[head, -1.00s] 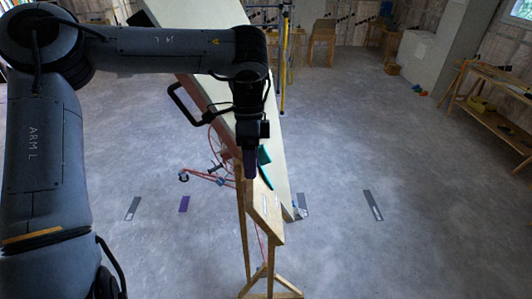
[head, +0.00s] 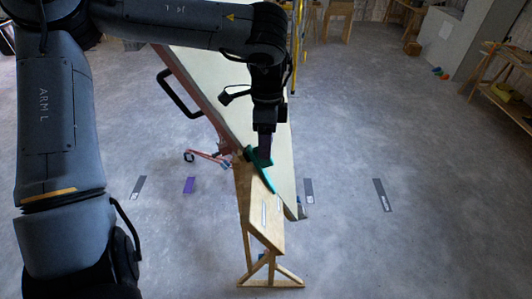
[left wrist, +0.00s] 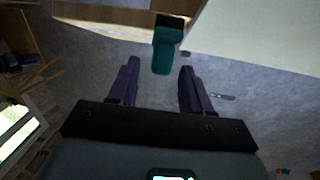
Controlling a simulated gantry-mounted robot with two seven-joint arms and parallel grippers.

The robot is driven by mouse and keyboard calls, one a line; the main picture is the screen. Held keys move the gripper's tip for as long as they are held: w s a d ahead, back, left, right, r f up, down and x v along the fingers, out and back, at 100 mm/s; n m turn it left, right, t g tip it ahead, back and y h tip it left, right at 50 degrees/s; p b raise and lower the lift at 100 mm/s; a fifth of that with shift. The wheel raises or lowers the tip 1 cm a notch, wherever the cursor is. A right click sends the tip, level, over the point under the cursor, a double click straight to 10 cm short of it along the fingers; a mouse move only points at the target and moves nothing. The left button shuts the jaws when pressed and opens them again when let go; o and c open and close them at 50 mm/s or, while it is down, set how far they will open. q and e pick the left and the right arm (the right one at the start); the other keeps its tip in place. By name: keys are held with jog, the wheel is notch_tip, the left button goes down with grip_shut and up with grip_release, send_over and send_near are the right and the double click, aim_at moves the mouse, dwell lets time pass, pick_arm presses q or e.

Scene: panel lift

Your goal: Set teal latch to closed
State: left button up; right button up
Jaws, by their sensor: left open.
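The teal latch (head: 266,179) sits at the upper end of a wooden stand (head: 265,225), beside the lower part of a pale, tilted panel (head: 222,95). My left gripper (head: 265,153) points down at the latch and hides part of it. In the left wrist view, the two purple fingers (left wrist: 160,68) are apart, and the teal latch (left wrist: 165,52) shows between and just beyond their tips. I see nothing held, and I cannot tell whether a finger touches the latch.
A black handle (head: 178,97) sticks out from the panel's left edge. The floor right of the stand is open.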

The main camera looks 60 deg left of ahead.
aim_at(263, 165)
pick_arm(q)
jog(key=shift+s+d+f+p, duration=0.1)
jog(key=shift+d+f+p, duration=0.05)
jog(key=shift+f, duration=0.9)
jog(key=shift+s+d+f+p, duration=0.1)
jog(key=shift+f+p, duration=0.05)
jog(key=shift+f, duration=0.85)
grip_shut()
